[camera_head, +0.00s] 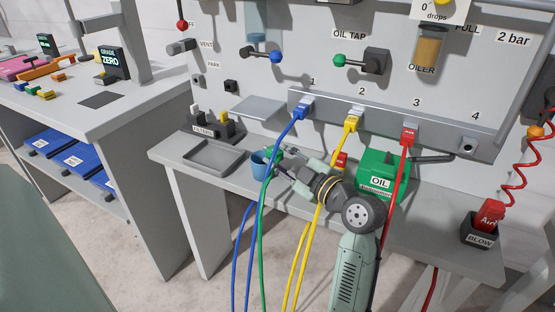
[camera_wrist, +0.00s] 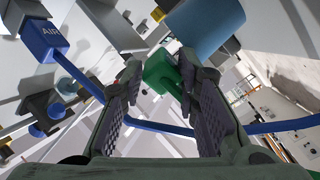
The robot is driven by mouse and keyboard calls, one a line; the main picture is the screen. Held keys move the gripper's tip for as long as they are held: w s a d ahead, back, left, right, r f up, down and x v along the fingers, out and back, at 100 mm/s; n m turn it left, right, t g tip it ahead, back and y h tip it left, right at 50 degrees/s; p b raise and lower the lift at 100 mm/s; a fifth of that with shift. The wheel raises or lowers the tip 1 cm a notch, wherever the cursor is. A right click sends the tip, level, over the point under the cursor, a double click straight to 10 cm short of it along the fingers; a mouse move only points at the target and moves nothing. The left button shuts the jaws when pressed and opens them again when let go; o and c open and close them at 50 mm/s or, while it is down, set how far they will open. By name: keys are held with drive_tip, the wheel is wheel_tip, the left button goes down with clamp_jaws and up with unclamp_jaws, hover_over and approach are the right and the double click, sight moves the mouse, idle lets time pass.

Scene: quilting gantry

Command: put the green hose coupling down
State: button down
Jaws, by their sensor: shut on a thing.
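My gripper (camera_head: 283,161) is shut on the green hose coupling (camera_head: 273,153), just above the bench shelf and beside the blue cup (camera_head: 258,166). In the wrist view the coupling (camera_wrist: 160,70) sits between the fingertips, partly hidden by the right finger. Its green hose (camera_head: 263,215) hangs down past the shelf's front edge. The blue cup is close to the fingertips in the wrist view (camera_wrist: 205,25); I cannot tell whether they touch.
A grey shallow tray (camera_head: 214,158) lies left of the cup. Blue (camera_head: 286,135), yellow (camera_head: 350,140) and red (camera_head: 402,170) hoses hang from the wall ports around my arm. A green oil box (camera_head: 372,172) stands to the right.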

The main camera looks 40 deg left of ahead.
drive_tip(key=shift+a+f, duration=0.15)
drive_tip(key=shift+f, duration=0.35)
drive_tip(key=shift+r, duration=0.1)
drive_tip(key=shift+f+b, duration=0.35)
drive_tip(key=shift+b, duration=0.1)
drive_tip(key=c, duration=1.2)
unclamp_jaws()
